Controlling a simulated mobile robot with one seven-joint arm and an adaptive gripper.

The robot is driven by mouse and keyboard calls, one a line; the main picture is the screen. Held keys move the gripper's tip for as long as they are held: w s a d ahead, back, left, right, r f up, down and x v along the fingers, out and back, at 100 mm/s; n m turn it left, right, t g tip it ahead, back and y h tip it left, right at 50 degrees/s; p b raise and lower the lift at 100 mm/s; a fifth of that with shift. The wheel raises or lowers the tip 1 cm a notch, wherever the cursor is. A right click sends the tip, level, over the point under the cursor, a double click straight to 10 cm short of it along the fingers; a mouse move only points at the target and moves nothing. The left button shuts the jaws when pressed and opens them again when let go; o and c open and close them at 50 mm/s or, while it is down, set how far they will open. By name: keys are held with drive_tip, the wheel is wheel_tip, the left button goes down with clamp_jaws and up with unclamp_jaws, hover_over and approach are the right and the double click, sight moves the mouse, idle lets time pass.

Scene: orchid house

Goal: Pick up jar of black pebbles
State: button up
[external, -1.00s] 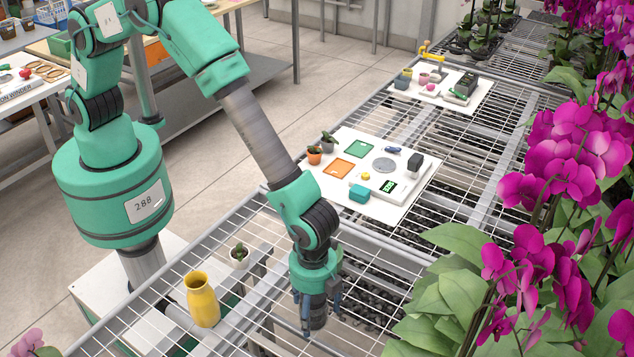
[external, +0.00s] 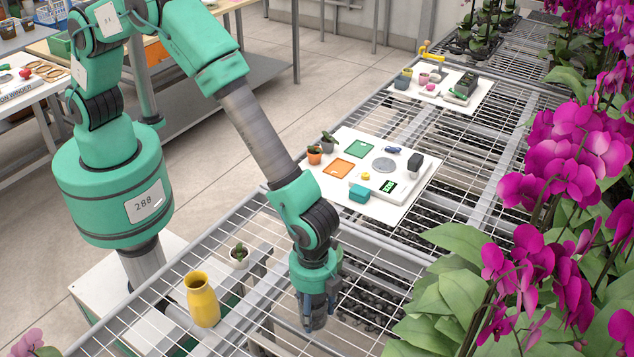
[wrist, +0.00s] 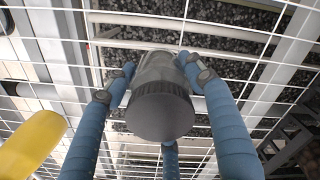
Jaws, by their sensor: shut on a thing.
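My gripper (external: 317,298) points down over the wire-mesh bench, to the right of the yellow vase. In the wrist view its blue fingers are closed around the jar of black pebbles (wrist: 161,105), which has a dark ribbed lid facing the camera. The jar stands between the fingers, and the lid hides most of its body. In the external view the jar's dark side (external: 316,319) shows low between the fingers. I cannot tell whether its bottom touches the mesh.
A yellow vase (external: 202,300) stands close on the left, and a small potted plant (external: 239,256) is behind it. A white board (external: 404,206) with small items lies farther along the bench. Orchid leaves (external: 440,290) crowd the right side. Dark gravel (wrist: 255,45) lies below the mesh.

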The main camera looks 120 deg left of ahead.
drive_tip(key=shift+r, duration=0.15)
drive_tip(key=shift+r, duration=0.55)
drive_tip(key=shift+s+r+p, duration=0.15)
drive_tip(key=shift+r+p, duration=0.15)
drive_tip(key=shift+r, duration=0.35)
drive_tip(key=shift+s+r+p, duration=0.15)
drive_tip(key=shift+r+p, duration=0.15)
drive_tip(key=shift+r, duration=0.3)
drive_tip(key=s, duration=0.5)
drive_tip(key=s+p, duration=0.1)
drive_tip(key=s, duration=0.4)
drive_tip(key=s+r+p, duration=0.1)
drive_tip(key=s, duration=0.4)
drive_tip(key=shift+s+a+r, duration=0.1)
drive_tip(key=shift+s+a, duration=0.05)
drive_tip(key=shift+a, duration=0.1)
